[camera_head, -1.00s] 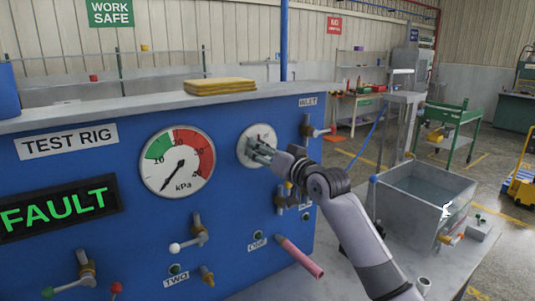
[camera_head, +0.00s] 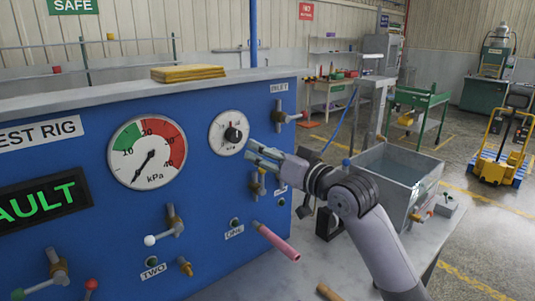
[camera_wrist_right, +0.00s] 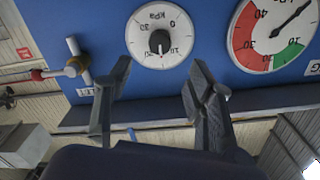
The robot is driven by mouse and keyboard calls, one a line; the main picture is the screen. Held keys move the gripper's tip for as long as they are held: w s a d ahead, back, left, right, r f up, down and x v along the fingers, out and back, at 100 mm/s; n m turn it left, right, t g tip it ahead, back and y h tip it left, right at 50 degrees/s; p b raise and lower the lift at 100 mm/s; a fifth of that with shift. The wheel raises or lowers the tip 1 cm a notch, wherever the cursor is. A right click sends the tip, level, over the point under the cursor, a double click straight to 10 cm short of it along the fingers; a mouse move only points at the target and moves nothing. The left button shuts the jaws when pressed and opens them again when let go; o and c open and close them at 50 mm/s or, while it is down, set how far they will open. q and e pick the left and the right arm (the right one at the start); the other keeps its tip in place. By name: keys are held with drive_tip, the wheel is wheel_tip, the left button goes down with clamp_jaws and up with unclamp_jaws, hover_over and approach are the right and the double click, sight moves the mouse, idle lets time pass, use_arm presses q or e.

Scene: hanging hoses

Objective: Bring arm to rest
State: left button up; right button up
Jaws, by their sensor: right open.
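My right gripper (camera_head: 252,150) is open and empty in the head view, in front of the blue test rig (camera_head: 90,235), below and to the right of a small white dial with a black knob (camera_head: 231,134). In the right wrist view my right gripper's fingers (camera_wrist_right: 158,78) are spread apart with nothing between them. The dial's knob (camera_wrist_right: 159,41) shows upside down beyond the fingertips and looks clear of them. My right arm reaches in from the lower right. My left gripper is not in view.
A kPa gauge (camera_head: 147,153), valve handles, a pink hose (camera_head: 276,241) and a green FAULT display (camera_head: 40,202) are on the panel. Yellow cloths (camera_head: 188,73) lie on top. A water tank (camera_head: 397,170) stands right of my arm.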

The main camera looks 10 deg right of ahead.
drive_tip(key=s+d+f+g+h, duration=0.15)
drive_tip(key=s+f, duration=0.25)
drive_tip(key=f, duration=0.5)
drive_tip(key=s+d+f+g+h, duration=0.15)
drive_tip(key=s+f, duration=0.25)
drive_tip(key=f, duration=0.5)
drive_tip(key=s+d+f+g+h, duration=0.1)
drive_tip(key=s+f+g+h, duration=0.1)
drive_tip(key=s+f, duration=0.5)
drive_tip(key=s+d+f+g+h, duration=0.25)
drive_tip(key=s+f, duration=0.35)
drive_tip(key=s, duration=0.3)
drive_tip(key=s+d+f+g+h, duration=0.1)
drive_tip(key=s+d+f+g, duration=0.1)
drive_tip(key=s+d+f, duration=0.35)
drive_tip(key=s+d+f+g+h, duration=0.15)
drive_tip(key=s+f, duration=0.45)
drive_tip(key=s, duration=0.6)
wheel_tip(320, 180, down, 27)
drive_tip(key=g, duration=0.2)
drive_tip(key=s+d+f, duration=0.1)
drive_tip(key=s+f, duration=0.7)
drive_tip(key=s+d+f+g+b, duration=0.1)
drive_tip(key=s+d+f, duration=0.1)
drive_tip(key=s+f, duration=0.6)
drive_tip(key=shift+s+d+f, duration=0.15)
drive_tip(key=shift+s+d, duration=0.1)
drive_tip(key=shift+s, duration=0.25)
